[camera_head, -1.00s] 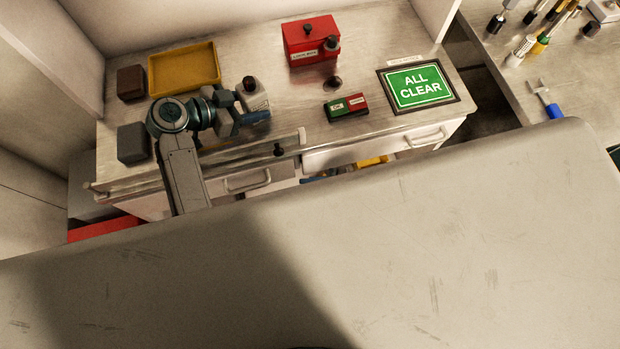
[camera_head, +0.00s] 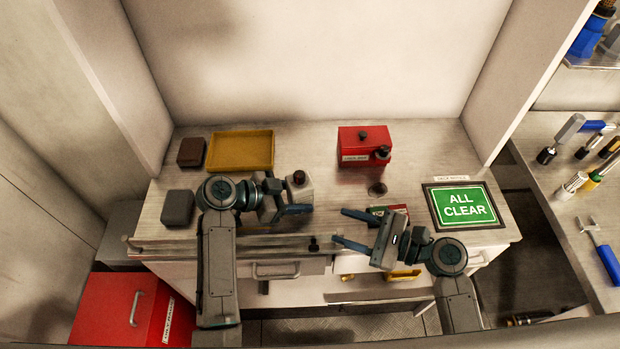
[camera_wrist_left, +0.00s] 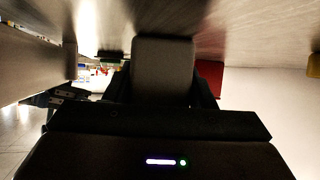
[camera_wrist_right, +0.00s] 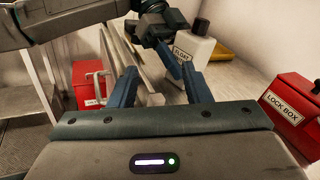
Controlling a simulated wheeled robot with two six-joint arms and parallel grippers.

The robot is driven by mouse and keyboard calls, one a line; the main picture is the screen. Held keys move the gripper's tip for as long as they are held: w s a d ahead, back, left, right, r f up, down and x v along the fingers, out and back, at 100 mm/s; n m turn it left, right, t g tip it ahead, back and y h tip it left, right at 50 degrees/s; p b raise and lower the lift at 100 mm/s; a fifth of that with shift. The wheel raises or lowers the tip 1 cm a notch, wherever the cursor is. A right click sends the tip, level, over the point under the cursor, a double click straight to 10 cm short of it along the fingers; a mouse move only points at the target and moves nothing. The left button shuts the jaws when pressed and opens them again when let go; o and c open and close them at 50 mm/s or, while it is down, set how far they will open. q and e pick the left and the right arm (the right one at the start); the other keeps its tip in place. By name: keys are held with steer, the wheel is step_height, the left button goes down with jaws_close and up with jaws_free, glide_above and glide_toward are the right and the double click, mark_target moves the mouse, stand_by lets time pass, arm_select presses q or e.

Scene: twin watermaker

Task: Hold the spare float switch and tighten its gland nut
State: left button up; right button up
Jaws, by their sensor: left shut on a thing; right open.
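The spare float switch (camera_head: 299,193) is a pale grey-white block standing on the bench with a dark gland nut (camera_head: 298,177) on top. The right wrist view shows its body (camera_wrist_right: 196,48) with a partly hidden "FLOAT" label, and the black nut (camera_wrist_right: 201,25). My left gripper (camera_head: 286,209) is shut on the body. In the left wrist view a grey block (camera_wrist_left: 163,72) fills the space between the fingers. My right gripper (camera_head: 342,227) is open and empty at the bench's front edge, right of the switch and apart from it. Its two fingers (camera_wrist_right: 160,86) point toward the switch.
A red lock box (camera_head: 362,144), a yellow tray (camera_head: 241,150), brown (camera_head: 192,152) and dark grey (camera_head: 177,208) blocks and an ALL CLEAR sign (camera_head: 463,206) are on the bench. A green-and-red box (camera_head: 396,209) is partly behind my right gripper. A rail (camera_head: 215,244) runs along the front.

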mark_target(304, 178)
steer(key=w+d+r+m, duration=0.3)
steer(key=w, duration=0.2)
steer(key=shift+t, duration=0.4)
steer(key=x, duration=1.2)
steer(key=shift+r, duration=0.25)
steer(key=shift+s, duration=0.1)
